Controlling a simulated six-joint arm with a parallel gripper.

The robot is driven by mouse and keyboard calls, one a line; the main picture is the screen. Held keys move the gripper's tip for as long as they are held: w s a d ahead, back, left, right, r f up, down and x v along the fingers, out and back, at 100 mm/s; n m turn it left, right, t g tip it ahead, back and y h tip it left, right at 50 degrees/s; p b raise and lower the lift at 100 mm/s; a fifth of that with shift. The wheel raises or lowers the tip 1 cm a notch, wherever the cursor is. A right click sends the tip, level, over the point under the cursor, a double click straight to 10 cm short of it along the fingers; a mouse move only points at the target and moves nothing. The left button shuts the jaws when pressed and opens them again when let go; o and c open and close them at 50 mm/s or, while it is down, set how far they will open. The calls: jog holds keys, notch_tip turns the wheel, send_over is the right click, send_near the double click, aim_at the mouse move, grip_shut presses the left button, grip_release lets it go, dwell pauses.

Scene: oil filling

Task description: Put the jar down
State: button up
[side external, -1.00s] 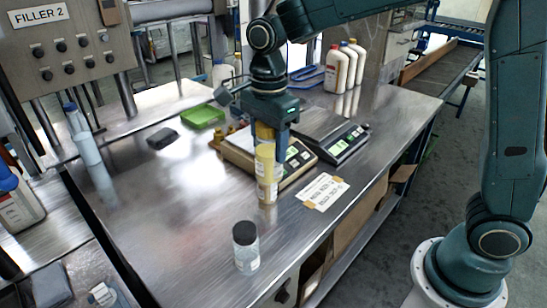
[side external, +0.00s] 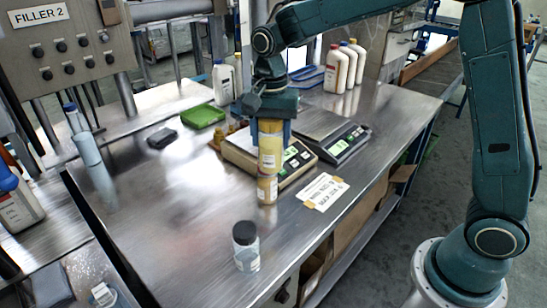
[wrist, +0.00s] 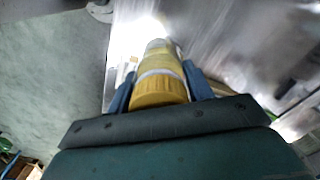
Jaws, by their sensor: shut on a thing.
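My gripper (side external: 271,140) is shut on a jar (side external: 270,150) with yellow contents and a pale label. The jar is upright in front of the scale. In the wrist view its yellow lid (wrist: 158,92) is between my two fingers. Directly below it in the side view is a similar yellow, labelled shape (side external: 267,188) on the table; I cannot tell whether it is a second jar or a reflection, or whether the held jar touches it. A clear jar with a dark lid (side external: 246,246) stands apart, nearer the camera.
Two scales stand behind and right of the held jar, one (side external: 238,150) close by and one (side external: 345,148) farther right. A printed card (side external: 322,191) lies to the right. A green tray (side external: 203,116) and white bottles (side external: 340,68) stand behind. The left-front steel tabletop (side external: 165,210) is clear.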

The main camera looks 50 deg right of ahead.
jog(key=w+d+f+n, duration=0.2)
jog(key=w+d+n, duration=0.1)
jog(key=d+n, duration=0.2)
jog(key=shift+w+d+f+n, duration=0.15)
jog(key=shift+d+f+n, duration=0.2)
jog(key=shift+n, duration=1.05)
jog(key=shift+a+r, duration=0.1)
jog(key=s+a+m, duration=0.1)
jog(key=m, duration=0.1)
jog(key=s+a+r+m, duration=0.1)
jog(key=a+m, duration=0.1)
jog(key=s+a+r+m, duration=0.1)
jog(key=a+m, duration=0.1)
jog(key=m, duration=0.1)
jog(key=shift+a+r, duration=0.1)
jog(key=shift+r, duration=0.15)
jog(key=s+a+r+m, duration=0.2)
jog(key=s+a+m, duration=0.2)
jog(key=m, duration=0.4)
jog(key=shift+s+a+r+m, duration=0.2)
jog(key=shift+a+m, duration=0.1)
jog(key=shift+a, duration=0.25)
jog(key=shift+f, duration=0.15)
